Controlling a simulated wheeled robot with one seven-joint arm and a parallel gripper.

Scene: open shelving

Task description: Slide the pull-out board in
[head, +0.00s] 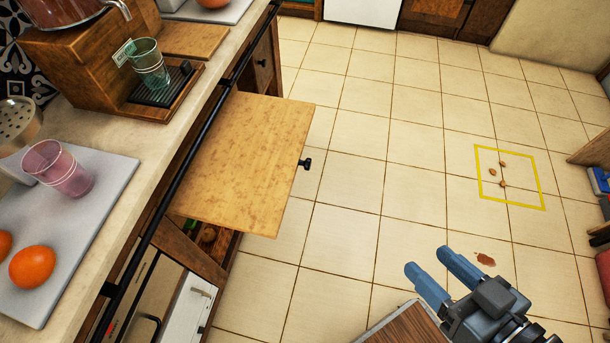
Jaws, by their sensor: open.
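The pull-out board (245,160) is a flat light-wood panel. It sticks out from under the counter on the left, over the floor. A small black knob (306,164) sits at the middle of its outer edge. My gripper (434,262) is at the lower right, with two blue fingers apart and nothing between them. It is well clear of the board, to the right of and nearer than the knob. The board's inner end is hidden under the counter edge.
A black rail (180,178) runs along the counter front. An open drawer (220,243) shows below the board. On the counter are a grey cutting board (105,205), oranges (33,267) and cups. A yellow square (510,178) with small brown bits marks the floor. The floor between board and gripper is clear.

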